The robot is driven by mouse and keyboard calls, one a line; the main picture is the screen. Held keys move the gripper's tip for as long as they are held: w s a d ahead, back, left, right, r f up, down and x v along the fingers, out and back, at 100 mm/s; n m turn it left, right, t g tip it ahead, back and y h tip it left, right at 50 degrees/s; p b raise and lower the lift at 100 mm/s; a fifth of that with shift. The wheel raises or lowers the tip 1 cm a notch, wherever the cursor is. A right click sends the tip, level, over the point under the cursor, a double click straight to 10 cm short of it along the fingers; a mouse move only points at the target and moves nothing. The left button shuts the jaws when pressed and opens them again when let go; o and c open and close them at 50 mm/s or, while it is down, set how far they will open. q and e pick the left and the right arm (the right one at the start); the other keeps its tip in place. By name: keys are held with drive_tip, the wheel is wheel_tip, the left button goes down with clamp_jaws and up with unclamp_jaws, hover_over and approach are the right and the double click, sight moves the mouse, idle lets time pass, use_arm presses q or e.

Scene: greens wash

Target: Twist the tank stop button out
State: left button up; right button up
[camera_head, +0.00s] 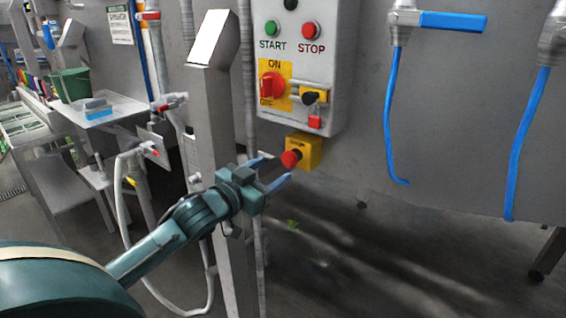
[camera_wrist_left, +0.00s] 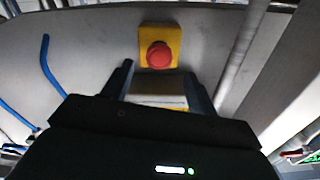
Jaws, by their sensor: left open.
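The tank stop button (camera_head: 291,158) is a red mushroom knob on a yellow box (camera_head: 311,150), mounted just under the grey control panel on the tank wall. My left gripper (camera_head: 270,172) is open, its two blue-tipped fingers pointing at the button from the left. In the left wrist view the red button (camera_wrist_left: 159,55) on its yellow box (camera_wrist_left: 174,33) sits ahead of and between the fingertips (camera_wrist_left: 161,80). The fingers look apart from the button, with no contact visible. My right gripper is not in view.
The control panel (camera_head: 325,60) above carries a green START button (camera_head: 271,27), a red STOP button (camera_head: 311,30) and a red rotary switch (camera_head: 271,86). A steel post (camera_head: 215,120) stands close left of the gripper. Blue hoses (camera_head: 391,120) hang at right.

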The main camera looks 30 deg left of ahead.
sight(286, 162)
use_arm(q)
drive_tip(key=shift+w+d, duration=0.15)
drive_tip(key=shift+w, duration=1.2)
drive_tip(key=shift+w+d, duration=0.1)
drive_tip(key=shift+w, duration=1.2)
drive_tip(key=shift+c, duration=0.6)
drive_tip(key=shift+c, duration=0.6)
drive_tip(key=c, duration=0.7)
